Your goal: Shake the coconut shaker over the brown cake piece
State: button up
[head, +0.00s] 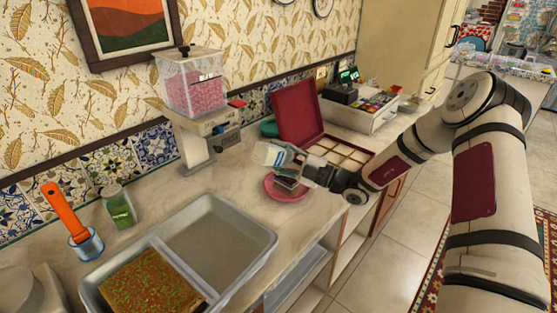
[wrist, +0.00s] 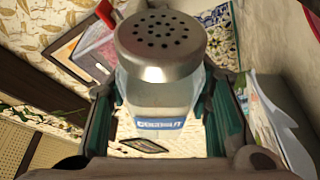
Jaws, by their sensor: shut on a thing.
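The coconut shaker (wrist: 160,100) has a clear body, a blue-and-white label and a metal cap with holes. My gripper (wrist: 172,112) is shut on its body, with a finger on each side. In the head view the shaker (head: 273,154) looks tilted, and my gripper (head: 290,168) holds it above the pink plate (head: 272,193) on the counter. The gripper covers part of the plate. I cannot clearly make out a separate brown cake piece on it; dark shapes there may be gripper fingers. A brown slab with green bits (head: 150,286) lies in the metal tray.
The two-part metal tray (head: 262,235) is at the front; its far part is empty. An orange-handled tool (head: 62,210) and a green jar (head: 119,206) stand left. A dispenser with pink contents (head: 190,95) is behind. An open red box (head: 298,113) with compartments stands beyond the plate.

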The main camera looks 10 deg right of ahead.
dwell(0.3)
notch_tip(320, 180, up, 2)
jog(key=shift+r+p, duration=0.25)
jog(key=shift+p, duration=0.5)
jog(key=shift+f+b, duration=0.55)
jog(key=shift+f, duration=0.8)
jog(key=shift+r, duration=0.1)
notch_tip(320, 180, up, 3)
jog(key=shift+f+p, duration=0.15)
jog(key=shift+p, duration=0.6)
jog(key=shift+f+b, duration=0.6)
jog(key=shift+f, duration=0.8)
